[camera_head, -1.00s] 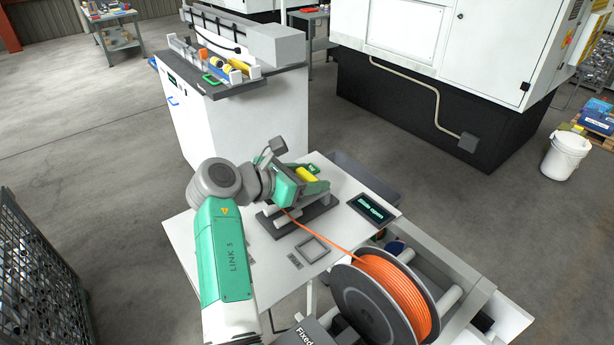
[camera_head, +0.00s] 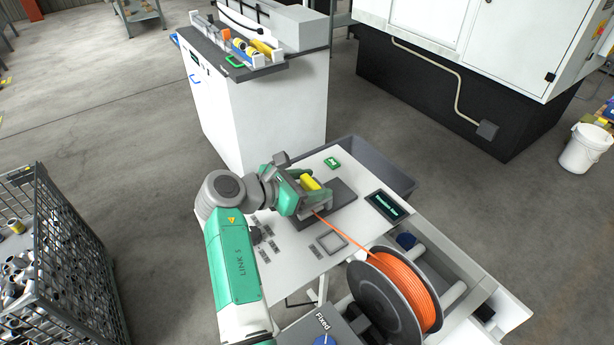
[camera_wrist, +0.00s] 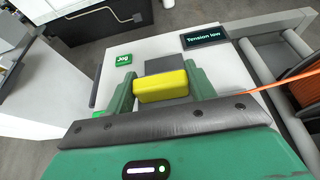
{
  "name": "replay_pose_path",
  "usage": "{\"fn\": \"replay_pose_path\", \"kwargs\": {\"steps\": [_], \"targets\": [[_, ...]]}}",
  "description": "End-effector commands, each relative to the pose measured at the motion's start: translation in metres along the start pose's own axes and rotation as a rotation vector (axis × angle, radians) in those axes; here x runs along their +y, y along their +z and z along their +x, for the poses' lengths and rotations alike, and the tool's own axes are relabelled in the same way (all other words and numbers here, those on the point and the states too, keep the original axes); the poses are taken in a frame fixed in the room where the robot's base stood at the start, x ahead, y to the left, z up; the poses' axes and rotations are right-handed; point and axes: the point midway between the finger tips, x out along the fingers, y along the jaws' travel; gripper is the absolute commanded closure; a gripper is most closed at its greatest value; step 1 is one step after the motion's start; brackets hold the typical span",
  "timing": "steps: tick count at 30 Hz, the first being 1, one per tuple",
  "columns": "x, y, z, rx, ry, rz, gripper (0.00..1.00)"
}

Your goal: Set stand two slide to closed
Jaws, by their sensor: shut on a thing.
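My gripper (camera_head: 310,182) is over the white worktable (camera_head: 335,160). In the wrist view its two green fingers (camera_wrist: 162,85) are shut on the ends of a yellow bar (camera_wrist: 162,86). The bar also shows in the head view (camera_head: 310,182). A dark grey plate (camera_head: 340,192) lies on the table beside and under the gripper; the gripper hides part of it, so how the bar joins the stand cannot be told. A small display (camera_wrist: 206,38) on the table reads "Tension low".
An orange cable (camera_head: 340,232) runs from a large spool (camera_head: 385,297) at the lower right to the gripper area. A green "Jog" button (camera_head: 332,163) is at the table's far side. A wire cage (camera_head: 60,260) stands at left.

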Motion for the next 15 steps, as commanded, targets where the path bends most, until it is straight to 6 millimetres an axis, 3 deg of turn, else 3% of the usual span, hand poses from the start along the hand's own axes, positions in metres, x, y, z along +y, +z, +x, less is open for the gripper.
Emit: {"fn": "replay_pose_path", "kwargs": {"steps": [2, 3, 5, 15], "targets": [[0.0012, 0.002, -0.0032, -0.005, 0.001, 0.002, 0.86], [0.0013, 0.0021, -0.0033, -0.005, 0.002, 0.002, 0.38], [0.0013, 0.002, -0.003, -0.004, 0.002, 0.002, 0.26], [0.0015, 0.0013, -0.0076, -0.004, 0.003, 0.001, 0.24]]}}
